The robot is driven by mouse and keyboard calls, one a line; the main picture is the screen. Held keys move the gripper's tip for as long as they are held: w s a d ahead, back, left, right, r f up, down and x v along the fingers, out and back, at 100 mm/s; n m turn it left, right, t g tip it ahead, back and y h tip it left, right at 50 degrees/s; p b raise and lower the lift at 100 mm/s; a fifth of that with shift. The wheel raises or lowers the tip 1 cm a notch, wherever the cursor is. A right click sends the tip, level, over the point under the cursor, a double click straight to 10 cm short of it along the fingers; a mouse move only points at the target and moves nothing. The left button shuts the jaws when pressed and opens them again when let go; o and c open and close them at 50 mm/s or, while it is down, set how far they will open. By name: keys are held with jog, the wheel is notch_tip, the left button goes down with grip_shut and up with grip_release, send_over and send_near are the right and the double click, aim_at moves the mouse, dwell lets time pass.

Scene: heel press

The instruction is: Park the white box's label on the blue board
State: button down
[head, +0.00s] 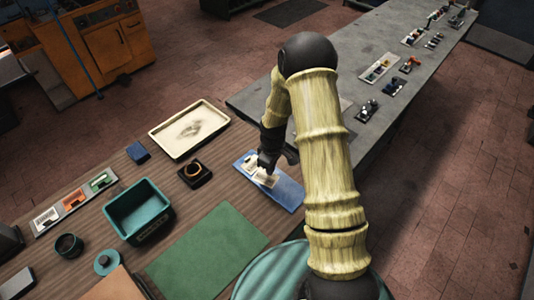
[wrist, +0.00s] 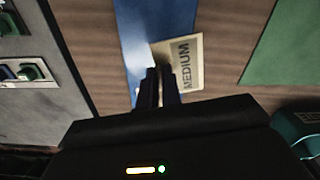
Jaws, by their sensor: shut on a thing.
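The blue board (head: 288,193) lies on the wooden table, and its edge shows in the wrist view (wrist: 140,25). My gripper (head: 268,167) is over the board. In the wrist view its fingers (wrist: 158,88) are shut on a cream label (wrist: 186,62) printed "MEDIUM". The label reaches past the board's edge in that view, over the wood. In the head view the pale label (head: 264,179) appears over the board; whether it touches is unclear. A small white box (head: 46,218) stands in a grey holder at the far left.
Orange and green boxes (head: 102,182) share the holder. A cream tray (head: 160,137), a teal bin (head: 138,207), a dark block with a ring (head: 194,173) and a green mat (head: 207,250) lie around. A grey table (head: 335,110) with small parts adjoins behind.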

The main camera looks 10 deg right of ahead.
jog(key=n, duration=0.2)
jog(key=r+n+p, duration=0.1)
jog(key=shift+w+a, duration=0.1)
jog(key=shift+w, duration=0.2)
jog(key=n, duration=0.1)
jog(key=n+p, duration=0.1)
jog(key=n, duration=0.1)
jog(key=w+n+p, duration=0.1)
jog(key=n, duration=0.1)
jog(key=shift+r, duration=0.35)
jog(key=n, duration=0.2)
jog(key=n+p, duration=0.1)
jog(key=n, duration=0.2)
jog(key=w+n+p, duration=0.1)
jog(key=n, duration=0.1)
jog(key=shift+w+a+r, duration=0.1)
jog(key=shift+a+r, duration=0.1)
jog(key=shift+r, duration=0.2)
jog(key=shift+f, duration=0.1)
jog(key=shift+f+b, duration=1.8)
jog(key=shift+f, duration=1.25)
jog(key=shift+f+b, duration=0.35)
jog(key=shift+f, duration=0.05)
jog(key=shift+f, duration=0.1)
